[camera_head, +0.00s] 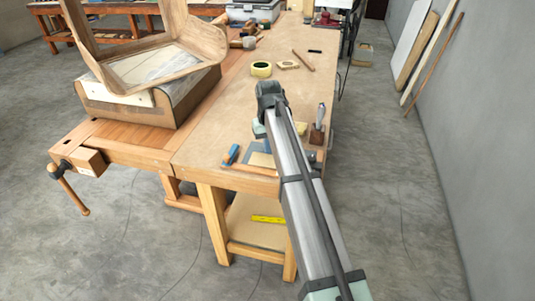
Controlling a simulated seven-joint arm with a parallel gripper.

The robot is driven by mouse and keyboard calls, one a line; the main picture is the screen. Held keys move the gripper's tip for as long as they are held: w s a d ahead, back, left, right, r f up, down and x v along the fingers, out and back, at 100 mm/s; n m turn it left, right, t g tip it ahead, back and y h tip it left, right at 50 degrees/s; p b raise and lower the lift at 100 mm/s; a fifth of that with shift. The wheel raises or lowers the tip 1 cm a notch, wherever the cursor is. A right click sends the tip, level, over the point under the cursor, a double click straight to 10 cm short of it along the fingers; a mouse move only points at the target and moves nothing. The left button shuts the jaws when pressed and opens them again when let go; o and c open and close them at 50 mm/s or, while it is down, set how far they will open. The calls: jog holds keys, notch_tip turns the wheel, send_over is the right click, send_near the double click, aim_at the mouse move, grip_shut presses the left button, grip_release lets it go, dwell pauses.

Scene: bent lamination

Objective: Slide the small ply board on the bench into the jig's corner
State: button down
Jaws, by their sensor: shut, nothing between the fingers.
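The small ply board (262,159) is a pale tan piece lying flat near the front end of the bench. It lies against the grey-blue jig (250,148), whose edges show behind it and to its left. My arm crosses in front and hides the right part of both, so I cannot tell how close the board is to the jig's corner. My gripper (259,130) shows only as a pale green part left of the arm, above the jig area. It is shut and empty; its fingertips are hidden.
A blue-handled tool (231,154) lies left of the jig. A chisel-like tool in a dark wooden block (318,132) stands to the right. A curved wooden form (150,65) stands at left. The bench middle (215,115) is clear.

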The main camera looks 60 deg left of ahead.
jog(key=shift+s+d, duration=0.1)
jog(key=shift+s, duration=0.05)
jog(key=shift+w, duration=0.2)
jog(key=shift+w+a, duration=0.3)
jog(key=shift+a, duration=0.15)
jog(key=shift+r, duration=0.15)
notch_tip(320, 180, up, 7)
dwell(0.6)
